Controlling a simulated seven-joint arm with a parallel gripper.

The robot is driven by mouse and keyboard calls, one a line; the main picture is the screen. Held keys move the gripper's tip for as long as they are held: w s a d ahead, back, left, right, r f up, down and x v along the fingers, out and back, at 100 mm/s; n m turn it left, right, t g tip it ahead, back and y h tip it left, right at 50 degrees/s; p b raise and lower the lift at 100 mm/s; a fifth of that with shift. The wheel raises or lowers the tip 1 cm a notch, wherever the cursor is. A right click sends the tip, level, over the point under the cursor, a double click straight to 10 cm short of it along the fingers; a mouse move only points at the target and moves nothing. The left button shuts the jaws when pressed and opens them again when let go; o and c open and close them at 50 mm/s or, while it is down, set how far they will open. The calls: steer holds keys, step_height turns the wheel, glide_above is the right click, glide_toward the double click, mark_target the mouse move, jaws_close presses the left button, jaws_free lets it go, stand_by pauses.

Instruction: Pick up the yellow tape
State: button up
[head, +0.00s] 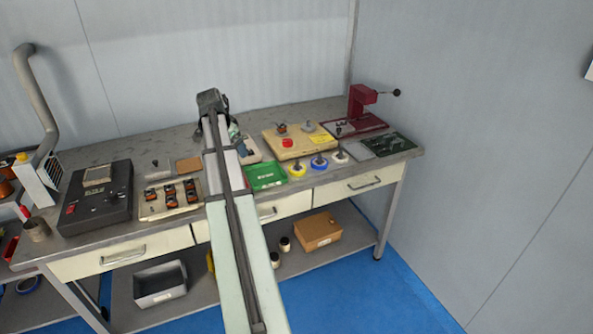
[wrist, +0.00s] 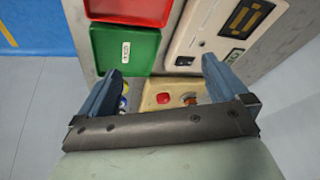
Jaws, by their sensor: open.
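The yellow tape (head: 297,169) is a small roll lying near the front edge of the bench, the leftmost of three rolls in the head view. In the wrist view the rolls show only as small bits beside the left finger, mostly hidden by it. My gripper (wrist: 160,80) is open with nothing between its blue fingers. In the head view my gripper (head: 238,142) is above the bench, left of the tape and farther back, partly hidden by my arm.
A blue roll (head: 319,163) and a white roll (head: 341,157) stand right of the yellow tape. A green tray (head: 266,177) lies left of it. Behind is a beige board with a red button (head: 288,143). A red press (head: 361,100) stands at the back right.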

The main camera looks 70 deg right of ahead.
steer(key=s+d+m+g, duration=0.1)
steer(key=s+d, duration=0.3)
steer(key=s, duration=0.3)
steer(key=s+d+m+g, duration=0.2)
steer(key=s+d, duration=0.1)
steer(key=s, duration=0.5)
glide_above(290, 174)
steer(key=shift+y, duration=0.4)
step_height(290, 174, down, 8)
steer(key=shift+w+r, duration=0.1)
steer(key=shift+r, duration=0.15)
steer(key=shift+d+x, duration=0.15)
steer(key=shift+x, duration=1.15)
steer(key=shift+d+x, duration=0.15)
steer(key=shift+x, duration=1.15)
steer(key=shift+r, duration=0.15)
steer(key=c, duration=1.1)
steer(key=shift+r, duration=0.15)
